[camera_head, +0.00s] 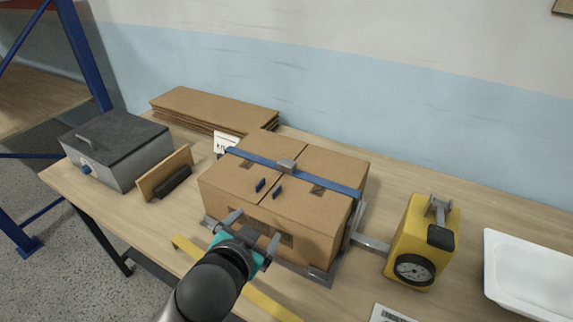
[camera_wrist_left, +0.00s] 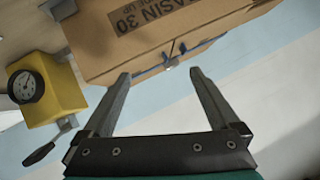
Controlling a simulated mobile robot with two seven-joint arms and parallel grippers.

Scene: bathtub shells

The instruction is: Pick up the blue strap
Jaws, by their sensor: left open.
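The blue strap (camera_head: 340,188) runs across the top of a closed cardboard box (camera_head: 320,230) and down its right side, with a grey buckle (camera_head: 287,165) near the middle. In the left wrist view a bit of blue strap (camera_wrist_left: 150,72) and the buckle show at the far edge of the box, beyond the fingertips. My left gripper (camera_head: 252,230) is open and empty at the near side of the box, apart from the strap. Its two spread fingers also show in the left wrist view (camera_wrist_left: 160,76). My right gripper is not in view.
Two small dark-blue pieces (camera_head: 269,188) show at the box top. A yellow device with a dial (camera_head: 423,240) and a white tray (camera_head: 530,270) are to the right. A grey metal case (camera_head: 120,150), a wooden block (camera_head: 165,173) and flat cardboard sheets (camera_head: 210,108) are to the left.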

